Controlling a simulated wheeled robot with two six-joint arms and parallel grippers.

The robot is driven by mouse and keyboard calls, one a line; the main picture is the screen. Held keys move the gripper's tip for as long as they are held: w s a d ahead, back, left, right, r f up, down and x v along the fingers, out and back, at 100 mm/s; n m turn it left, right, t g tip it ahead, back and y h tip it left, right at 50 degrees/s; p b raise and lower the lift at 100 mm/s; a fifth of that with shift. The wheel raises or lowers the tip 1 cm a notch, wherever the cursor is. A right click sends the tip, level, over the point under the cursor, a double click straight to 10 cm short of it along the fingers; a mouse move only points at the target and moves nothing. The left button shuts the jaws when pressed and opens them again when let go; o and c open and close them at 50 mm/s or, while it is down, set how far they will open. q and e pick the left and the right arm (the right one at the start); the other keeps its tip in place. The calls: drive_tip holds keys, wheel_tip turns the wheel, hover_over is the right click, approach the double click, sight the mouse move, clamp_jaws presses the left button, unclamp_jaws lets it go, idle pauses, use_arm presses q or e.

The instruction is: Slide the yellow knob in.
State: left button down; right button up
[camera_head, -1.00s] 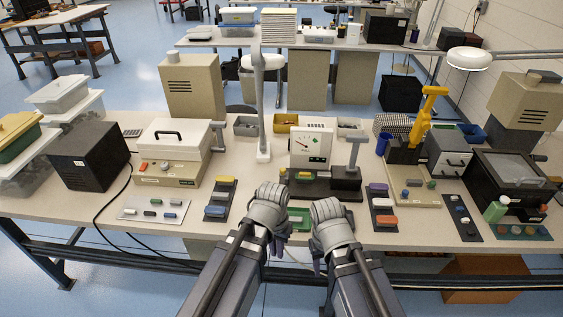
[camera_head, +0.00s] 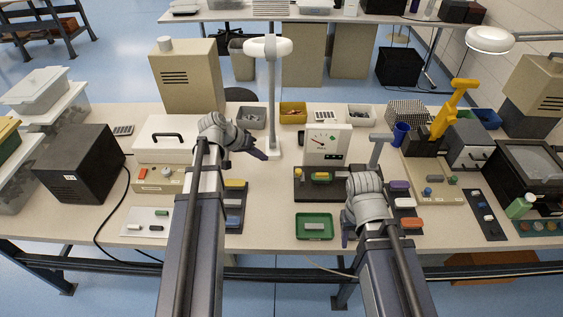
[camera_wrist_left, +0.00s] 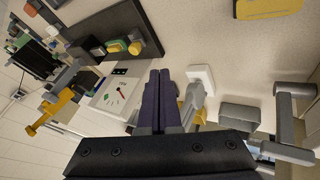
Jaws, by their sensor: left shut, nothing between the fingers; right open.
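A yellow knob (camera_head: 321,177) sits on the dark base (camera_head: 303,192) of the white dial-gauge press (camera_head: 327,145). My left gripper (camera_head: 262,153) is shut and empty, above the table to the left of the press and apart from the knob. Its dark fingers (camera_wrist_left: 158,88) lie together in the wrist view. My right gripper (camera_head: 347,238) is open and empty near the table's front, right of the green tray; its fingers are partly hidden by its wrist.
A green tray (camera_head: 301,231) holding a grey block lies in front of the press. A dark strip with a yellow block (camera_head: 236,184) lies beside my left arm. A white lamp (camera_head: 272,110) stands behind the left gripper. A bare table patch lies between left gripper and press.

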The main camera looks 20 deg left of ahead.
sight(299, 170)
use_arm(q)
drive_tip(key=b+x, duration=0.7)
drive_tip(key=x, duration=0.3)
drive_tip(key=shift+s+a+f+b, duration=0.1)
drive_tip(key=shift+a+b, duration=0.1)
drive_tip(key=shift+b, duration=0.2)
drive_tip(key=d, duration=0.3)
drive_tip(key=shift+d, duration=0.1)
drive_tip(key=shift+w+d, duration=0.3)
drive_tip(key=shift+d, duration=0.2)
drive_tip(key=d, duration=0.2)
drive_tip(key=shift+w+d, duration=0.4)
